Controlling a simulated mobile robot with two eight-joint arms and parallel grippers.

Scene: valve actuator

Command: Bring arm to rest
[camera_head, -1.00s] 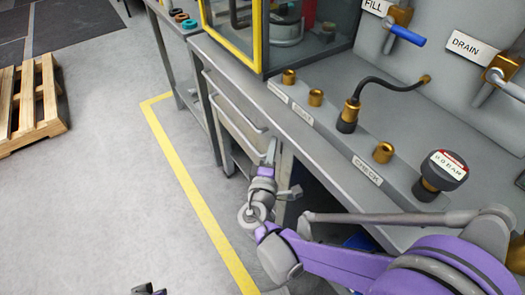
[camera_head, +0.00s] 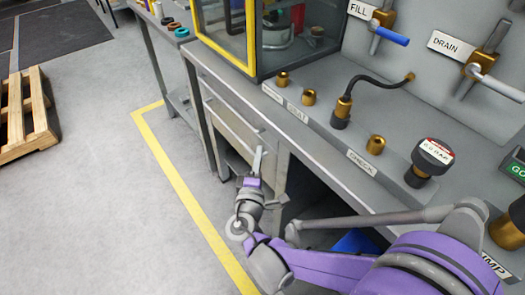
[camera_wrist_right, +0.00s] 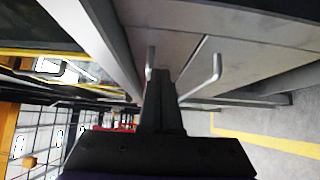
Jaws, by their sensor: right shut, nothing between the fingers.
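My right arm, purple and grey, comes in from the lower right in the head view. Its gripper (camera_head: 257,160) is shut and empty, in front of the grey drawer cabinet (camera_head: 232,128) under the bench. In the right wrist view the dark gripper fingers (camera_wrist_right: 161,78) are together, with bent drawer handles (camera_wrist_right: 214,70) beyond them. I cannot tell the exact gap to the drawers. My left gripper is not in view.
The bench top (camera_head: 300,140) carries brass fittings, a black hose (camera_head: 375,81) and a gauge (camera_head: 433,153). A yellow-framed glass case (camera_head: 250,35) stands behind. A wooden pallet (camera_head: 30,115) lies left. Floor (camera_head: 100,190) beside the yellow line (camera_head: 180,190) is clear.

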